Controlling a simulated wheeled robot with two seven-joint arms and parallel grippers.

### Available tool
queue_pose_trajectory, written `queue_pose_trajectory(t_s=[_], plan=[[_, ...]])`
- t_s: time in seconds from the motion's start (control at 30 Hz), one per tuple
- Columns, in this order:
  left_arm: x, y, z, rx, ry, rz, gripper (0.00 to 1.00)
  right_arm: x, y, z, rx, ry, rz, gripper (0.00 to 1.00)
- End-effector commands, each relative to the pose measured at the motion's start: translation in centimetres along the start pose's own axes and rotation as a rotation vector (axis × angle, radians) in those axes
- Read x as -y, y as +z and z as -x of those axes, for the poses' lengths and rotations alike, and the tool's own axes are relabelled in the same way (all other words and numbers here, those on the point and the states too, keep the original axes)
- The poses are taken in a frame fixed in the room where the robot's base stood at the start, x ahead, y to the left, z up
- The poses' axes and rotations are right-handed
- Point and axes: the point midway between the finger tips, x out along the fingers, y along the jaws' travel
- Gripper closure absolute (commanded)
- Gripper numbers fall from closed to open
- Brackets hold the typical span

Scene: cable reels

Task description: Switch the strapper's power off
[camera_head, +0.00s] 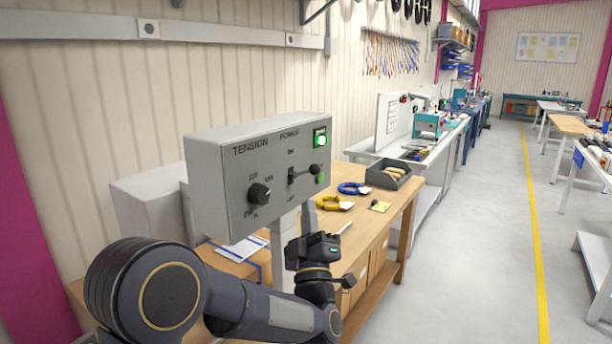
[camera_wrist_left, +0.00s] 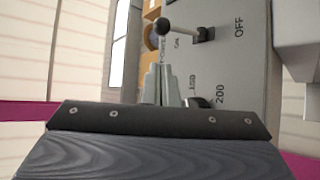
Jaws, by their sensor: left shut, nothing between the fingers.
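The strapper's grey control box (camera_head: 258,172) stands on a post at the left of the bench. Its face has a POWER heading, a lit green square (camera_head: 320,138) and a black lever (camera_head: 305,173) with a round ball end in a slot. In the left wrist view the lever (camera_wrist_left: 181,30) shows with OFF printed near it. I cannot tell for certain which position it is in. My left gripper (camera_head: 308,208) points up just below the lever; in the wrist view its fingers (camera_wrist_left: 165,83) are shut and empty, apart from the lever. My right gripper is not in view.
A black tension knob (camera_head: 259,194) sits left of the lever. Yellow (camera_head: 333,203) and blue (camera_head: 353,188) cable coils and a dark tray (camera_head: 388,175) lie on the bench. The aisle floor at right is clear.

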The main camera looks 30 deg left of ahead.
Motion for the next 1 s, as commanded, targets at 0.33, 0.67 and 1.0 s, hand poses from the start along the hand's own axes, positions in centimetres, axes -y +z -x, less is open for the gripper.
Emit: queue_pose_trajectory(t_s=[0.33,0.67,1.0], plan=[[-0.3,-0.3,-5.0,-0.002,0.000,-0.002,1.00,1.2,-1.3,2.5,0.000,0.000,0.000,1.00],[-0.1,-0.1,-9.5,0.000,0.000,-0.001,1.00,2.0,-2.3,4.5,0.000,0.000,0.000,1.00],[0.0,0.0,-10.0,0.001,0.000,0.000,1.00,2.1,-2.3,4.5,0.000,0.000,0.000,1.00]])
